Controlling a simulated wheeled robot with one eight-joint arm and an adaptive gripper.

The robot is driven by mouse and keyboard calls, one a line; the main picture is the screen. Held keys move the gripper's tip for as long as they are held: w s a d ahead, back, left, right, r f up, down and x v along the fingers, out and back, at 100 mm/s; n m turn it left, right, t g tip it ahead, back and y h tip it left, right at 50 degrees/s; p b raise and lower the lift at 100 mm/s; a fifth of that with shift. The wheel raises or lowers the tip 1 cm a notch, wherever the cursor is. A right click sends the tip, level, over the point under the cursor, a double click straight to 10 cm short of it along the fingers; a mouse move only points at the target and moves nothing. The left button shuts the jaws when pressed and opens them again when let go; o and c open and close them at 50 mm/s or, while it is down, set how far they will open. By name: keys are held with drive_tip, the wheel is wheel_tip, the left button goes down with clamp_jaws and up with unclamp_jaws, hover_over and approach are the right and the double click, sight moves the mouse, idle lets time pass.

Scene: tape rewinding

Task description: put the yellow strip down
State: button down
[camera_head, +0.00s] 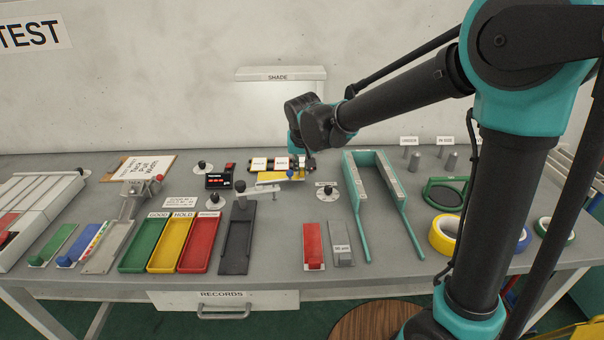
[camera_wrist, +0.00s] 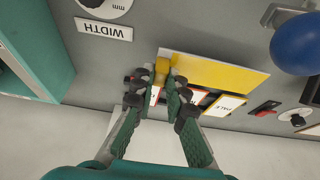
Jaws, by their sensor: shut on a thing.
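The yellow strip (camera_wrist: 220,72) is a flat bright yellow plate in the wrist view, with a small yellow grip block at its left end. My gripper (camera_wrist: 165,75) is shut on that block, one finger on each side. In the head view the strip (camera_head: 275,177) shows small near the back of the bench, by my gripper (camera_head: 304,168). It lies over or just in front of a holder with white labelled cards (camera_head: 259,163). I cannot tell whether the strip touches anything beneath it.
A black box with red buttons (camera_head: 219,178) stands to the left. Green, yellow and red trays (camera_head: 200,244) lie in front. A teal fork-shaped frame (camera_head: 359,205) stands to the right. A blue ball (camera_wrist: 297,45) is near the strip's far end in the wrist view.

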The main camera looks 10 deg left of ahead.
drive_tip(key=shift+f, duration=1.1)
drive_tip(key=c, duration=1.5)
unclamp_jaws()
drive_tip(key=shift+f, duration=0.1)
drive_tip(key=shift+c, duration=0.2)
drive_tip(key=v, duration=1.2)
